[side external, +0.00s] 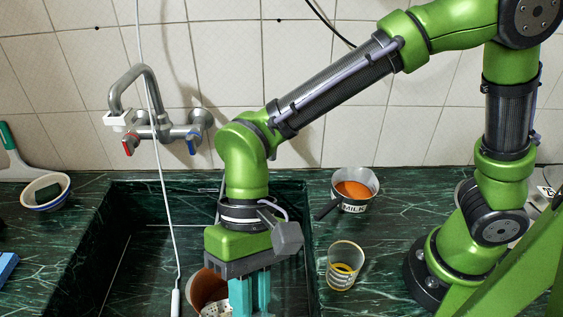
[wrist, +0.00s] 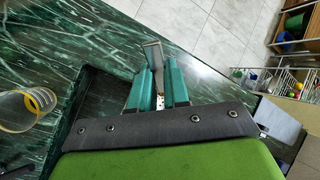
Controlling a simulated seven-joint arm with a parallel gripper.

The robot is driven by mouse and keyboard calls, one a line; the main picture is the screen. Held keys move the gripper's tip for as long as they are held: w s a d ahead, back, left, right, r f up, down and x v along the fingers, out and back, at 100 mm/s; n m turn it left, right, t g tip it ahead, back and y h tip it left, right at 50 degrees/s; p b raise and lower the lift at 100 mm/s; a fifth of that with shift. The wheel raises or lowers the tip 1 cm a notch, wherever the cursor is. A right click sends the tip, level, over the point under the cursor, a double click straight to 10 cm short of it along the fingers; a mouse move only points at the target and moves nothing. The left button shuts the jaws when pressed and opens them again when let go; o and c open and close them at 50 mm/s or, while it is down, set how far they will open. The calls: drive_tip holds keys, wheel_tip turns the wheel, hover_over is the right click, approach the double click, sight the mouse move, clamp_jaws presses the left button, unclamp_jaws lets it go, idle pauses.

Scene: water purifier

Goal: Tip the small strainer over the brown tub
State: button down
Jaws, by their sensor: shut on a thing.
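My gripper (side external: 250,296) is low over the sink, pointing down, with its teal fingers partly cut off by the bottom of the side view. A reddish-brown round vessel, which looks like the brown tub (side external: 205,284), is just left of the fingers. A white speckled piece (side external: 214,309), perhaps part of the small strainer, shows at its lower edge by the fingers. In the wrist view, my gripper (wrist: 158,80) is shut on a narrow grey piece (wrist: 153,54), apparently the strainer's handle. The strainer's bowl is mostly hidden, and its tilt cannot be told.
A tin marked MILK (side external: 355,190) with orange contents and a clear glass with yellow bands (side external: 344,266) stand on the counter right of the sink. A faucet (side external: 155,115) and hanging white cord (side external: 160,165) are at the left. A bowl (side external: 45,192) sits far left.

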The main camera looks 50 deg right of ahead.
drive_tip(key=shift+w+d+r+g+y+p, duration=0.25)
drive_tip(key=shift+w+g+y, duration=0.15)
drive_tip(key=shift+g, duration=0.1)
drive_tip(key=shift+w+d+r+g+y+p, duration=0.2)
drive_tip(key=shift+w+r+g+y, duration=0.1)
drive_tip(key=shift+w+g, duration=0.15)
idle(0.6)
drive_tip(key=shift+w+d+r+g+y+p, duration=0.15)
drive_tip(key=shift+w+d+g+y, duration=0.15)
drive_tip(key=shift+g, duration=0.2)
drive_tip(key=shift+w+d+r+g+y+p, duration=0.15)
drive_tip(key=shift+w+g+y, duration=0.15)
drive_tip(key=shift+w+g, duration=0.15)
idle(0.4)
drive_tip(key=shift+w+d+f, duration=0.1)
drive_tip(key=shift+w+d, duration=0.05)
drive_tip(key=shift+w, duration=0.1)
drive_tip(key=shift+w+d+g+y, duration=0.3)
drive_tip(key=shift+w+g, duration=0.1)
drive_tip(key=shift+w, duration=0.05)
drive_tip(key=shift+w+d+m, duration=0.2)
drive_tip(key=shift+w+m, duration=0.1)
drive_tip(key=shift+w, duration=0.1)
drive_tip(key=shift+w+g, duration=0.1)
drive_tip(key=shift+g, duration=0.2)
drive_tip(key=shift+w+d+g+y+p, duration=0.45)
drive_tip(key=shift+w+g+y, duration=0.25)
drive_tip(key=shift+g, duration=0.1)
